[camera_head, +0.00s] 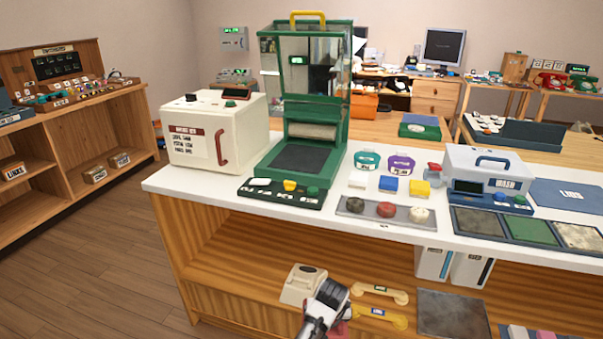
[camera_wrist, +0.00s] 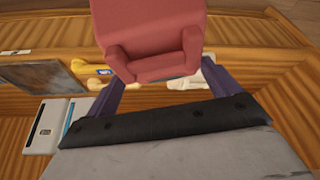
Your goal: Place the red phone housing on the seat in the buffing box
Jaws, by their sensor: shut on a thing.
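The red phone housing (camera_wrist: 155,40) fills the upper middle of the wrist view, between the purple fingers of my gripper (camera_wrist: 158,85). My gripper is shut on it. In the head view my gripper (camera_head: 336,318) is low at the bottom centre, in front of the bench's lower shelf, and only a bit of the red housing (camera_head: 338,330) shows below it. The buffing box (camera_head: 335,110) appears to be the green-framed, clear-sided cabinet on the white counter, up and left of my gripper. Its front is open, with a pale roller above a dark flat pad (camera_head: 300,159), apparently the seat.
A cream box with a red handle (camera_head: 212,130) stands left of the cabinet. A control strip (camera_head: 281,192) lies before it. Right are pads, coloured blocks and a wash unit (camera_head: 487,175). A cream housing (camera_head: 303,284) and handsets (camera_head: 379,291) occupy the lower shelf, beneath the counter edge.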

